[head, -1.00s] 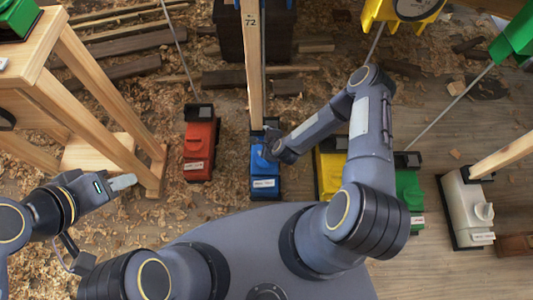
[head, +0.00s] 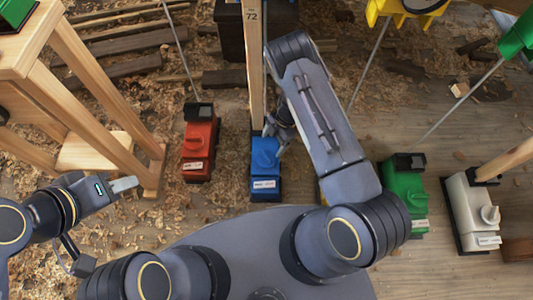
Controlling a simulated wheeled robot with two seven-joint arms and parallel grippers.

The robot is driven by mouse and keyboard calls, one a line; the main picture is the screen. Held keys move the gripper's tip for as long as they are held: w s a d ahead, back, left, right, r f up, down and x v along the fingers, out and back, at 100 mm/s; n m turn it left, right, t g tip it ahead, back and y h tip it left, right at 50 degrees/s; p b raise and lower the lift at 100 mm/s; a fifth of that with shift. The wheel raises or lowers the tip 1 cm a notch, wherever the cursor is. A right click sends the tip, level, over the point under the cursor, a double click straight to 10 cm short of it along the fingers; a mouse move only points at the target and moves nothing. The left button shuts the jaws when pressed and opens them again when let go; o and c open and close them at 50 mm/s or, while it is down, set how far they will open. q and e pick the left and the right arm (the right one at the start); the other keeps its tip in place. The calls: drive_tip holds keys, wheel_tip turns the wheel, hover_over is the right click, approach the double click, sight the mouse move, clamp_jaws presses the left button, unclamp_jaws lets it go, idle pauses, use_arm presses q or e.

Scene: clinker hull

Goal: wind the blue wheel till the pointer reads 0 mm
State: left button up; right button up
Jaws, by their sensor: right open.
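The blue winch unit (head: 265,172) stands on the floor at the centre, with a white label on its near end. A wooden post (head: 254,75) marked 72 rises just behind it. A separate wheel and a pointer cannot be made out. My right gripper (head: 279,132) is at the upper right corner of the blue unit, largely hidden by my arm; it is open, and I cannot tell whether it touches. My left gripper (head: 124,184) is at the left, far from the blue unit, its fingers seen side-on.
A red unit (head: 198,146) stands left of the blue one. A green unit (head: 404,190) and a white unit (head: 471,208) stand to the right. A wooden trestle (head: 95,85) fills the upper left. Shavings and planks cover the floor.

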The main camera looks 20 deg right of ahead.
sight(266, 156)
drive_tip(key=b+x, duration=0.2)
drive_tip(key=x, duration=0.5)
drive_tip(key=shift+s+a+f+b, duration=0.1)
drive_tip(key=shift+a+f+b, duration=0.1)
drive_tip(key=shift+b, duration=0.15)
drive_tip(key=c, duration=1)
drive_tip(key=shift+m, duration=0.4)
drive_tip(key=shift+s+r+m+t+p, duration=0.15)
drive_tip(key=shift+m+t+p, duration=0.35)
drive_tip(key=shift+m, duration=0.5)
drive_tip(key=m+t, duration=0.1)
drive_tip(key=m, duration=0.1)
drive_tip(key=shift+m, duration=0.4)
drive_tip(key=m, duration=0.1)
drive_tip(key=m+t, duration=0.1)
drive_tip(key=shift+s+f+m+b, duration=0.1)
drive_tip(key=shift+f+m+b, duration=0.1)
drive_tip(key=shift+m+b, duration=0.1)
drive_tip(key=shift+m+t+h+b, duration=0.3)
drive_tip(key=shift+m+t+b, duration=0.3)
drive_tip(key=shift+m+b, duration=0.8)
